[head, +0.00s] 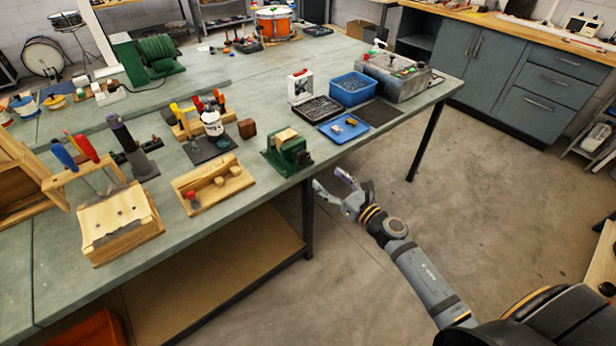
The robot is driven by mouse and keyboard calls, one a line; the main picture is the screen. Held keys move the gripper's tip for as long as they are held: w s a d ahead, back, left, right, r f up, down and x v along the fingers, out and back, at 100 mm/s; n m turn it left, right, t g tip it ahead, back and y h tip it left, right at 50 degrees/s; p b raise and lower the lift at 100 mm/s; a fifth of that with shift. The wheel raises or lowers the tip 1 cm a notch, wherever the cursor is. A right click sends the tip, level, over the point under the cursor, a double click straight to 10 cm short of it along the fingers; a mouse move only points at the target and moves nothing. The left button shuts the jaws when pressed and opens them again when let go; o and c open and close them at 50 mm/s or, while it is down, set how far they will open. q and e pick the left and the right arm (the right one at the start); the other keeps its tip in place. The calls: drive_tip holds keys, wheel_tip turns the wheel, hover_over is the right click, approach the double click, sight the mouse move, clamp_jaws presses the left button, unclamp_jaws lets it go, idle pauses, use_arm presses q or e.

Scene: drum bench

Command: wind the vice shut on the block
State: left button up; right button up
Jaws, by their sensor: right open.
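A green vice (290,155) stands near the front edge of the bench (240,95). A small pale wooden block (286,136) sits at the top of the vice, between its jaws as far as I can see. A handle on the vice cannot be made out clearly. My right gripper (331,185) is open and empty, off the bench's front edge, to the right of the vice and a little lower in the picture. It is apart from the vice. My left gripper is not in view.
Left of the vice are a wooden tray (238,183) with small blocks and a tool stand (190,128). To the right lie a blue tray (343,134), a black grid tray (317,110) and a blue bin (352,90). The floor around my right arm is clear.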

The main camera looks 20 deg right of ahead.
sight(305, 159)
drive_tip(key=p+x, duration=0.2)
drive_tip(key=x, duration=0.8)
drive_tip(key=shift+p, duration=0.35)
drive_tip(key=shift+w+a, duration=0.1)
drive_tip(key=shift+w, duration=0.2)
drive_tip(key=c, duration=1.2)
drive_tip(key=shift+o, duration=0.2)
drive_tip(key=shift+m, duration=0.3)
